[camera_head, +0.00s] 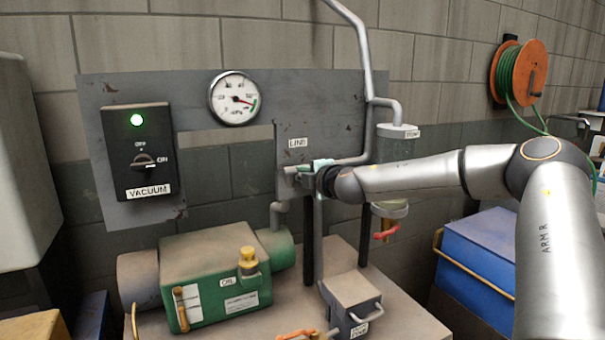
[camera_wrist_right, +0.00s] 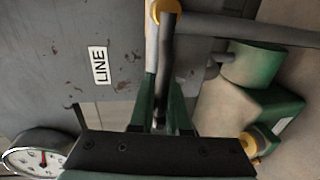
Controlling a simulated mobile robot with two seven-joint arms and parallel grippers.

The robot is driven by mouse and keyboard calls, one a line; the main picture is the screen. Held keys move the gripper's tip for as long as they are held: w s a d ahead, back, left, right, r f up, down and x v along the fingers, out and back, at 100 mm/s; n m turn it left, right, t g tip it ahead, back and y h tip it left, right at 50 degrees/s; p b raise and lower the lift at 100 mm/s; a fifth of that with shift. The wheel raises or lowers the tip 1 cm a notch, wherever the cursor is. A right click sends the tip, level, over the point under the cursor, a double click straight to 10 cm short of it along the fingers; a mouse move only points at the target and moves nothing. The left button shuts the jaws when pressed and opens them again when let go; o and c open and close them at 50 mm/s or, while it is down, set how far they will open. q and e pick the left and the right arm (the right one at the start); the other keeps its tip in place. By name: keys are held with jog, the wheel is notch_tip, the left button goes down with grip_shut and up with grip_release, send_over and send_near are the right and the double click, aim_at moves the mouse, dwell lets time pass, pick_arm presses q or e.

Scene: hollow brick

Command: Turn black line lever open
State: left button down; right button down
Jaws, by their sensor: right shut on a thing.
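The black line lever (camera_wrist_right: 166,65) shows in the right wrist view. It runs from a yellow hub (camera_wrist_right: 166,8) at the top edge down between my right gripper's two green fingers (camera_wrist_right: 163,112). The fingers are shut on the lever. In the head view my right gripper (camera_head: 302,171) is at the pipe just below the LINE label (camera_head: 298,143), and it hides most of the lever there. The LINE label also shows in the right wrist view (camera_wrist_right: 99,66). My left gripper is in neither view.
A grey panel carries a vacuum switch box (camera_head: 140,150) with a green light and a round gauge (camera_head: 234,98). A green pump (camera_head: 212,280) stands below. A clear trap (camera_head: 397,143) with a red-handled drain (camera_head: 386,231) is right of the lever, close to my right arm.

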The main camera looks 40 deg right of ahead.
jog(key=shift+f, duration=0.25)
dwell(0.3)
jog(key=c, duration=0.9)
grip_release()
jog(key=shift+s+r, duration=0.1)
jog(key=shift+v, duration=6.2)
jog(key=shift+a, duration=0.1)
